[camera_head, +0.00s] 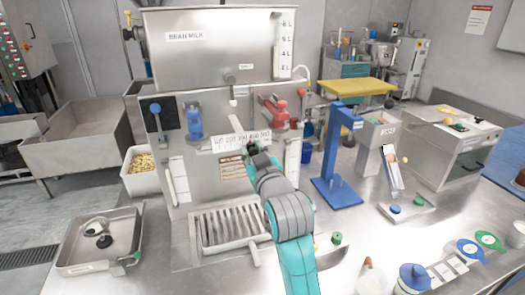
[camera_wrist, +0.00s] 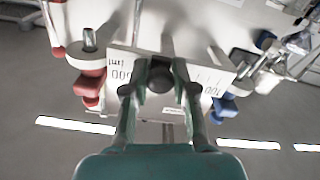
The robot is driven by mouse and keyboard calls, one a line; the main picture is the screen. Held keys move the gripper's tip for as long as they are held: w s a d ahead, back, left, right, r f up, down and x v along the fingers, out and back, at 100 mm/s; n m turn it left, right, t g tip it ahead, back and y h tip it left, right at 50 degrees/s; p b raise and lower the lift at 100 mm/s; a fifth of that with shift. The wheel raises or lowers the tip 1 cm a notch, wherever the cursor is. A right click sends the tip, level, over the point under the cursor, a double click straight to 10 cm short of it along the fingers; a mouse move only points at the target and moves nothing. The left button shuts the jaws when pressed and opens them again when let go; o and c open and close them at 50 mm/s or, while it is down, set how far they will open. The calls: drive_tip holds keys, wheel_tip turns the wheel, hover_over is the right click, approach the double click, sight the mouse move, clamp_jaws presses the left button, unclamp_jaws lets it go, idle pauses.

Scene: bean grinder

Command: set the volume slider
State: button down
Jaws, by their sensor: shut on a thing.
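The volume slider's scale (camera_head: 240,141) is a white strip with numbers on the front of the steel bean-milk machine. In the wrist view the scale (camera_wrist: 118,72) appears upside down, with part of its numbers on each side of my gripper. A dark round slider knob (camera_wrist: 160,80) sits between the fingers. My gripper (camera_wrist: 160,68) is shut on this knob, with a finger on each side. In the head view my gripper (camera_head: 262,158) is at the right part of the scale, and my arm hides the knob there.
A red valve (camera_head: 281,110) and a blue valve (camera_head: 194,122) stick out above the scale on either side. A slotted steel drain tray (camera_head: 225,228) lies below. A blue stand (camera_head: 334,180) rises to the right of my arm.

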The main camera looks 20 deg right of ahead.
sight(237, 148)
drive_tip(key=a, duration=0.3)
drive_tip(key=shift+a, duration=0.2)
drive_tip(key=c, duration=0.9)
unclamp_jaws()
drive_tip(key=shift+c, duration=0.2)
drive_tip(key=s, duration=1.2)
